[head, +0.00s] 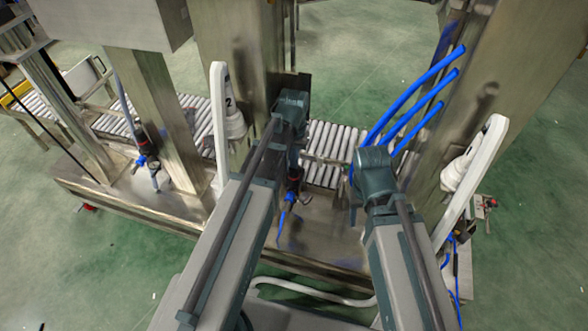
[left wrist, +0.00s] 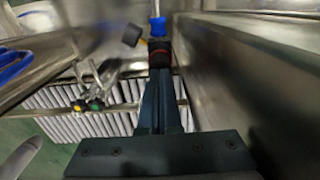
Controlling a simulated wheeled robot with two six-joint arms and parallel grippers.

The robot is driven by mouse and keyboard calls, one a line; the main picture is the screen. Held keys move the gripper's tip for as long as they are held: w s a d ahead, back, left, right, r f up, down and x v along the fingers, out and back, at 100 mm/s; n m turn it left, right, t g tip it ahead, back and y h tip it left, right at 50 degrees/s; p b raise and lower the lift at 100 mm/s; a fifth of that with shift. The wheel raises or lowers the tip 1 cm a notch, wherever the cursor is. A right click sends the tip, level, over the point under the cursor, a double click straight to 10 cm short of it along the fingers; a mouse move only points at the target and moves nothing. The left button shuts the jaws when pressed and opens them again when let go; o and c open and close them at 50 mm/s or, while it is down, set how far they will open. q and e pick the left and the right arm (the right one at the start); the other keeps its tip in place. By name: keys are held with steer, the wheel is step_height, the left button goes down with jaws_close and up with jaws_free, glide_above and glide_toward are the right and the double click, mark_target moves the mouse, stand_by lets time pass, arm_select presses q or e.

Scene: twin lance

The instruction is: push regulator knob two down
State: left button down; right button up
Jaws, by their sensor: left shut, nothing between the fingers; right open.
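A regulator (head: 293,178) with a dark knob, a red ring and blue fittings stands in the middle of the head view, right of the white post marked 2 (head: 220,110). My left gripper (head: 296,152) points down over it, shut and empty. In the left wrist view the shut fingertips (left wrist: 158,78) meet the black knob with the red ring (left wrist: 159,54) in the picture; I cannot tell whether they touch. A blue part (left wrist: 157,26) shows beyond it. My right gripper (head: 354,208) is open and apart, to the right of the regulator; its fingers are partly hidden.
Another regulator (head: 146,160) stands at the left. A roller conveyor (head: 326,145) runs behind, between steel columns (head: 160,120). Blue hoses (head: 415,90) hang at the right, near a second white post (head: 475,170). The steel deck (head: 320,235) is clear in front.

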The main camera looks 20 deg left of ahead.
arm_select(q)
steer(key=shift+f, duration=0.25)
steer(key=shift+r, duration=0.2)
step_height(320, 180, up, 6)
steer(key=p, duration=0.6)
steer(key=shift+f, duration=0.15)
steer(key=shift+s+d, duration=0.1)
steer(key=s+d+m+y, duration=0.1)
steer(key=s+d+m, duration=0.2)
steer(key=s+d, duration=0.9)
step_height(320, 180, up, 16)
steer(key=s+a+p, duration=0.1)
steer(key=s+p, duration=0.1)
steer(key=p, duration=1.3)
steer(key=shift+a+p, duration=0.3)
steer(key=shift+a, duration=0.05)
